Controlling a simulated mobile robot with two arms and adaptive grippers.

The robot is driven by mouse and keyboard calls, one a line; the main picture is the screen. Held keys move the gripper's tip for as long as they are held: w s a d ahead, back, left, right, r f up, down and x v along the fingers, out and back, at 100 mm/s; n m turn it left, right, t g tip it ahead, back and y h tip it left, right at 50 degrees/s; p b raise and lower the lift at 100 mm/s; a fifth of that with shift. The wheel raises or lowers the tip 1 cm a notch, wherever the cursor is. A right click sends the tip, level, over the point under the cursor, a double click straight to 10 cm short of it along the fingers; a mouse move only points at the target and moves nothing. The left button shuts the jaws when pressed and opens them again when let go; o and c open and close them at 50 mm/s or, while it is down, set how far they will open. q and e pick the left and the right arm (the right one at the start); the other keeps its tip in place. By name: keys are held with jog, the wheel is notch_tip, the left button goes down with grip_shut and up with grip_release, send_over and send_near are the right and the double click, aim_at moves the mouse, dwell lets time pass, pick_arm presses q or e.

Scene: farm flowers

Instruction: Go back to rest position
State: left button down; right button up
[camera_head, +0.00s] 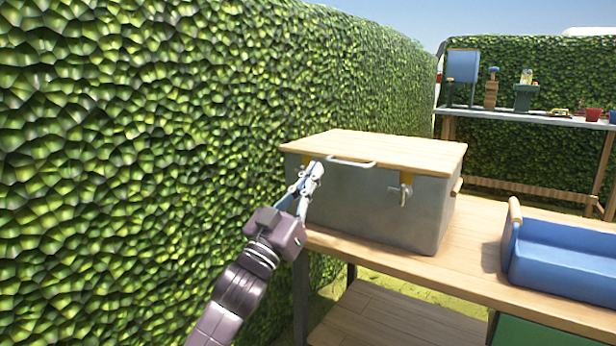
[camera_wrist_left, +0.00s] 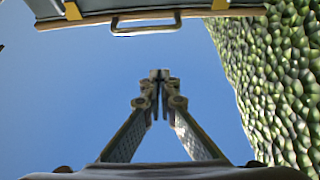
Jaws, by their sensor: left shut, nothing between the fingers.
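My left gripper (camera_head: 312,172) is raised in front of the left front corner of a grey box (camera_head: 350,204) with a wooden lid (camera_head: 400,150). The lid is down and has a metal handle (camera_head: 351,162) on its front edge. In the left wrist view my left gripper (camera_wrist_left: 158,75) is shut, its fingertips together with nothing between them. The lid's handle (camera_wrist_left: 146,22) shows above the fingers there, apart from them. My right gripper does not show in either view.
The box stands on a wooden table (camera_head: 480,262), with a blue crate (camera_head: 565,255) to its right. A tall hedge (camera_head: 130,130) runs close along the left of my arm. A farther table (camera_head: 560,119) holds pots and tools. Open sky fills much of the wrist view.

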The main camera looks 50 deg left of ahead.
pick_arm(q)
jog(key=shift+v, duration=0.85)
